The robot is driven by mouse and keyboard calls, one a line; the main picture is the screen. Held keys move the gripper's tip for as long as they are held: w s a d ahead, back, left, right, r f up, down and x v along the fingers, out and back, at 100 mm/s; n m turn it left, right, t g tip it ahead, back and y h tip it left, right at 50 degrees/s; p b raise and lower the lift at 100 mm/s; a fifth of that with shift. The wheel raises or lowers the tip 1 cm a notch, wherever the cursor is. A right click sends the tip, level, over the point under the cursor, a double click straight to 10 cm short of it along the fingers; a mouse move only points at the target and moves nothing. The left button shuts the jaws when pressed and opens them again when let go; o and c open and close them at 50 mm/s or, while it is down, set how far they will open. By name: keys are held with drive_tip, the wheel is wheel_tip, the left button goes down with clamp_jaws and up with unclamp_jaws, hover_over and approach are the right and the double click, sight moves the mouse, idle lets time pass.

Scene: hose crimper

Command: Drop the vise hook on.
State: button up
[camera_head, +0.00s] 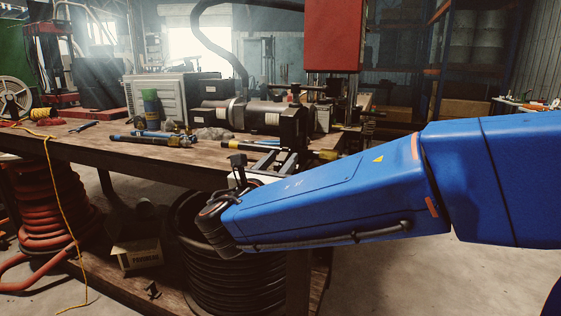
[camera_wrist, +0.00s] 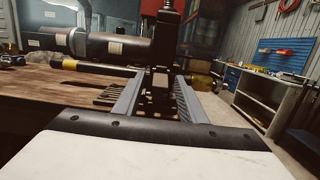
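A dark upright vise-like block (camera_head: 292,128) with a post and knob on top stands at the workbench's edge, at the right end of a long dark cylinder (camera_head: 222,113). I cannot tell which part of it is the hook. In the wrist view the block (camera_wrist: 160,75) stands upright straight ahead, beyond and between my two grey fingers. My gripper (camera_wrist: 158,84) is open, with a wide gap between the fingers. I see nothing held, and cannot tell whether the fingertips touch the block. In the head view my gripper (camera_head: 275,158) is just below and in front of the block.
A red panel (camera_head: 334,35) stands behind the block. Coiled black hose (camera_head: 235,285) and a cardboard box (camera_head: 137,254) lie below. The floor to the right is clear.

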drive_tip(key=v, duration=1.7)
drive_tip(key=shift+s, duration=0.15)
drive_tip(key=shift+f, duration=0.1)
drive_tip(key=w+d+f+m+g+h, duration=0.1)
drive_tip(key=d+f+m+g, duration=0.4)
drive_tip(key=d, duration=0.8)
drive_tip(key=w+d+f+m+g+h, duration=0.2)
drive_tip(key=d+f+m+g, duration=0.25)
drive_tip(key=d, duration=0.75)
drive_tip(key=s+d+f+m+g+y, duration=0.35)
drive_tip(key=s+d+f+m, duration=0.35)
drive_tip(key=d, duration=0.3)
drive_tip(key=s+d+f+m+y, duration=0.1)
drive_tip(key=s+f+m+y, duration=0.4)
drive_tip(key=m, duration=1)
drive_tip(key=s+y, duration=0.1)
drive_tip(key=s, duration=0.2)
drive_tip(key=shift+s, duration=0.2)
